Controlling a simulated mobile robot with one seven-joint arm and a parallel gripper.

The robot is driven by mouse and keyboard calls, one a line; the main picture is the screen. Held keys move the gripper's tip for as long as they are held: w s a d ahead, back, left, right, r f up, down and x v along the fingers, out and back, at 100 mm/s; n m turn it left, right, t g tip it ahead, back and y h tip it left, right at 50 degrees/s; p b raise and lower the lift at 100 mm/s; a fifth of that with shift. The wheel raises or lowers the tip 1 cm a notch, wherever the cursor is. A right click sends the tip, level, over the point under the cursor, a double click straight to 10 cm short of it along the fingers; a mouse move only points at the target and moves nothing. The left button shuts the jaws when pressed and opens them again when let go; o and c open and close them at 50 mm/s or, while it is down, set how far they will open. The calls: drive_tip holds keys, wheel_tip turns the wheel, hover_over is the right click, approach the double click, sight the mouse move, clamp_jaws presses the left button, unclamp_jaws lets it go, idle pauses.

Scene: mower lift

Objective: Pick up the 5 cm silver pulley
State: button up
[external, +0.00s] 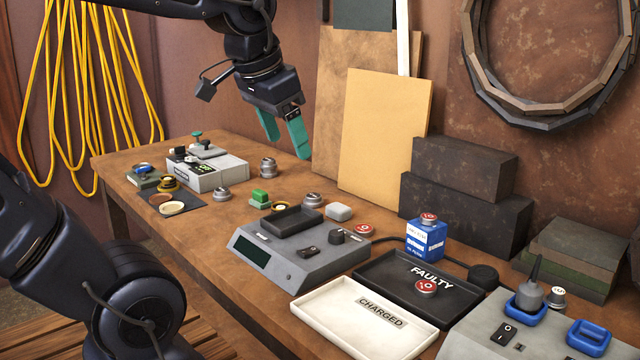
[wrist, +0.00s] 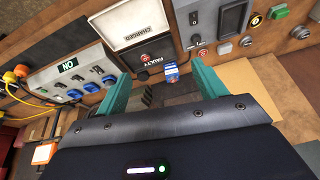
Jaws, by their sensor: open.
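Several round silver pulley-like pieces stand on the wooden bench in the external view. One silver piece (external: 267,168) is at the back near the grey box, a second silver piece (external: 222,195) is nearer the bench's front edge, and a third silver piece (external: 312,200) is beside the black tray on the grey device. I cannot tell which is the 5 cm pulley. My gripper (external: 288,147) is open and empty, its teal fingers well above the bench. In the wrist view, my gripper (wrist: 160,72) has nothing between its fingers; silver round pieces (wrist: 226,47) show to the right.
A grey device (external: 290,262) stands mid-bench. The white CHARGED tray (external: 330,325) and black FAULTY tray (external: 385,266) lie at the front right. A blue box (external: 426,240), dark blocks (external: 455,215) and leaning boards (external: 378,135) stand behind. A grey box (external: 207,173) is at the left.

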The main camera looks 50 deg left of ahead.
drive_tip(key=w+d+m, duration=0.4)
drive_tip(key=w+d, duration=0.1)
drive_tip(key=w, duration=0.6)
drive_tip(key=m+g+h, duration=0.5)
drive_tip(key=m, duration=0.9)
hover_over(559, 291)
drive_tip(key=a, duration=0.2)
drive_tip(key=f, duration=2.7)
drive_tip(key=shift+w+d+f, duration=0.15)
drive_tip(key=shift+w+d, duration=0.05)
drive_tip(key=shift+d, duration=0.05)
drive_tip(key=shift+a+x, duration=0.2)
drive_tip(key=shift+x, duration=1.15)
drive_tip(key=shift+a+x, duration=0.2)
drive_tip(key=shift+x, duration=1.1)
drive_tip(key=shift+f, duration=0.15)
drive_tip(key=c, duration=1.2)
drive_tip(key=shift+c, duration=0.2)
